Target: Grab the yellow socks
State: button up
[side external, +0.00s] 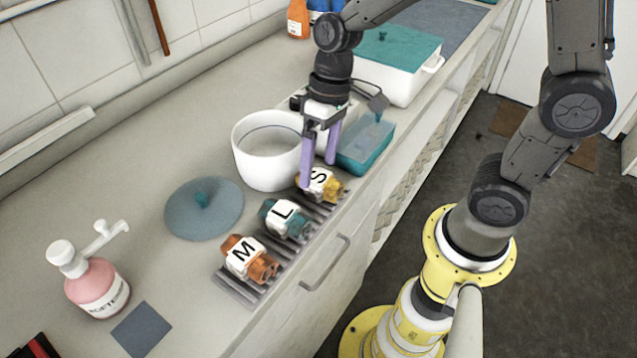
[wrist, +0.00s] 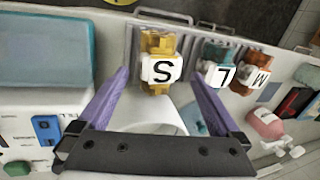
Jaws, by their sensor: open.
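The yellow socks (side external: 333,190) are a rolled bundle with a white band marked S. They lie at the far end of a grey ribbed rack (side external: 237,287) on the counter. My gripper (side external: 318,180) is open, its two purple fingers pointing down above and close to the yellow socks. In the wrist view the yellow socks (wrist: 160,62) lie ahead of the open fingers (wrist: 160,85), roughly centred between them. Nothing is held. In the side view one finger partly covers the bundle.
Teal socks (side external: 285,219) marked L and orange socks (side external: 249,258) marked M lie on the same rack. A white pot (side external: 262,150) and a teal box (side external: 365,150) stand close behind my gripper. A round blue lid (side external: 204,210) and a pink soap bottle (side external: 95,287) are at left.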

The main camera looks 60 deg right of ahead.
aim_at(318, 173)
jog(key=shift+x, duration=1.6)
jog(key=shift+d, duration=0.1)
jog(key=c, duration=1.4)
jog(key=shift+o, duration=0.2)
jog(key=shift+r, duration=0.1)
